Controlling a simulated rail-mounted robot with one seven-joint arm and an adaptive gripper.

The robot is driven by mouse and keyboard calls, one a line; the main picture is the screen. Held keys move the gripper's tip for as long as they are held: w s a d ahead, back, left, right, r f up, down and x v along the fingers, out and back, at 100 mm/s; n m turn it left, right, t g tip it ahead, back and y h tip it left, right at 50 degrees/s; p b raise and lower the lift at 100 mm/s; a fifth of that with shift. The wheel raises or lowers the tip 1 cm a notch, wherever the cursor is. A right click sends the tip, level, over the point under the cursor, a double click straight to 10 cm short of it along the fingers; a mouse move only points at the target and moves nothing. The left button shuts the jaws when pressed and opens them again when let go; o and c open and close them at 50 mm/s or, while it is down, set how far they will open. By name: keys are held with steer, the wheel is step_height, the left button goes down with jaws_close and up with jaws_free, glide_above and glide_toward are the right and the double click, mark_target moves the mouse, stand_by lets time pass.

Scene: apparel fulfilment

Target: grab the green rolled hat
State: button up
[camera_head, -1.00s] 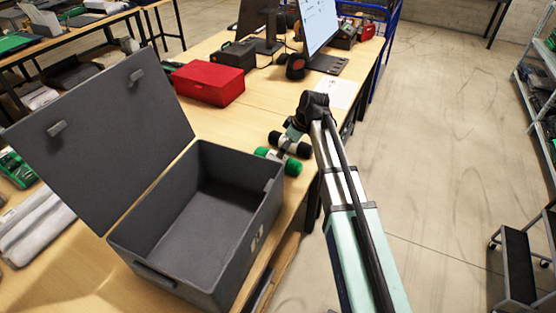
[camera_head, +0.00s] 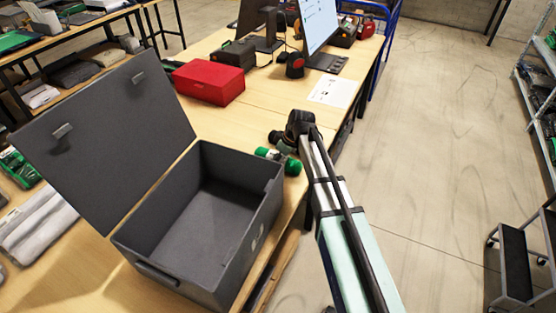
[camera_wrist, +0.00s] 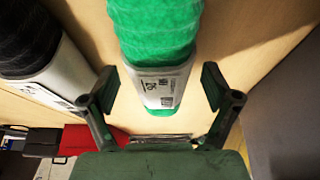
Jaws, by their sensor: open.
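The green rolled hat (camera_head: 291,166) lies on the table between the open grey box and my arm, with a light band around its middle. In the wrist view the green hat (camera_wrist: 155,28) points down toward my gripper, with a white printed label around it. My gripper (camera_wrist: 157,86) is open, one finger on each side of the hat's labelled end; I see gaps on both sides. I cannot tell how high the fingers are above the table. In the head view my wrist hides most of the gripper.
A dark rolled hat (camera_wrist: 25,42) with a white label lies left of the green one in the wrist view. The open grey box (camera_head: 150,222) stands beside the green hat. A red box (camera_head: 208,82) and a monitor (camera_head: 318,25) stand farther back. The table edge is close by.

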steer(key=shift+c, duration=0.3)
steer(key=c, duration=1.2)
